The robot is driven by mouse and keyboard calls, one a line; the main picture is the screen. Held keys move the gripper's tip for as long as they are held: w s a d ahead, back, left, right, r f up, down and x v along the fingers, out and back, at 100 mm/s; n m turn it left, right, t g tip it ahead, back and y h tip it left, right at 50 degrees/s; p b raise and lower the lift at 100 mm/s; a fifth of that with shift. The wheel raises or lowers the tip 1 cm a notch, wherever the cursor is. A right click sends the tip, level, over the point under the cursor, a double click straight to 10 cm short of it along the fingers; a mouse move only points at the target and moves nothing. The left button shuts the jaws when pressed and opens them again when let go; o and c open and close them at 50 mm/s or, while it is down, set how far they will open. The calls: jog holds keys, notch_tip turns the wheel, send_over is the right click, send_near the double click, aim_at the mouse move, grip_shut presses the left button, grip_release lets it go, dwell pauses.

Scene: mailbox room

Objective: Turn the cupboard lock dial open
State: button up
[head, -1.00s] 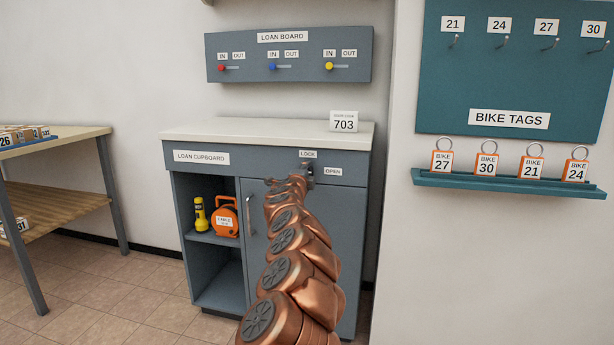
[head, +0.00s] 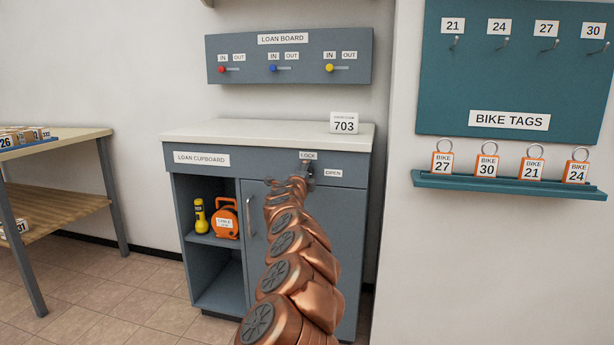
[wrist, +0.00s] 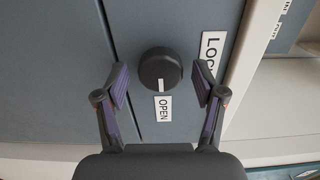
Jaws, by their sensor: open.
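The lock dial (wrist: 160,68) is a round black knob on the grey-blue cupboard front. Its white pointer mark faces the OPEN label (wrist: 163,107) in the wrist view. The LOCK label (wrist: 211,52) is at the right of the dial there. My gripper (wrist: 160,78) is open, with one finger on each side of the dial and a visible gap on both sides. In the head view my gripper (head: 307,175) is at the cupboard's upper front, just below the LOCK label (head: 308,156) and left of the OPEN label (head: 333,173). My arm hides the dial there.
The loan cupboard (head: 267,133) has a shut door with a vertical handle (head: 250,217). Its open left shelf holds a yellow torch (head: 200,216) and an orange cable reel (head: 226,219). A 703 sign (head: 344,123) stands on top. A wooden table (head: 60,143) is at left.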

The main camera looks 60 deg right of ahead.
jog(key=shift+a, duration=0.1)
jog(key=v, duration=1.2)
dwell(0.8)
jog(key=shift+r, duration=0.1)
dwell(0.5)
